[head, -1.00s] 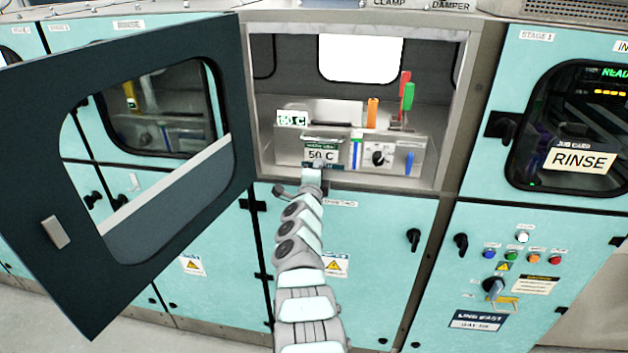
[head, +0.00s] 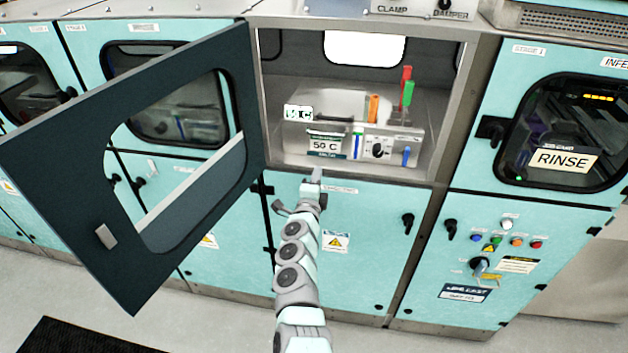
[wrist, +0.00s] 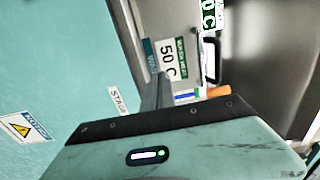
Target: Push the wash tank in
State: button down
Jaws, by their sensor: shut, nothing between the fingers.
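The wash tank (head: 340,161) is a grey metal box inside the open cabinet bay. Its front carries a 50 C label (head: 325,146), a black dial and coloured strips. The label also shows in the wrist view (wrist: 168,60), turned on its side. My gripper (head: 316,171) is shut and empty, just in front of and below the tank's label, near the bay's lower edge. In the wrist view the shut fingers (wrist: 161,78) point towards the label. I cannot tell whether the fingertips touch the tank.
The dark cabinet door (head: 45,165) stands wide open at the left of the bay. The bay's metal frame (head: 462,105) borders the right side. Red and green handles (head: 407,93) rise at the tank's right rear. A closed RINSE module (head: 560,155) stands to the right.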

jog(key=shift+s+a+p, duration=0.15)
jog(key=shift+s+p, duration=0.3)
jog(key=shift+s, duration=0.8)
jog(key=shift+s+a+p, duration=0.15)
jog(key=shift+s+p, duration=0.3)
jog(key=shift+s, duration=0.8)
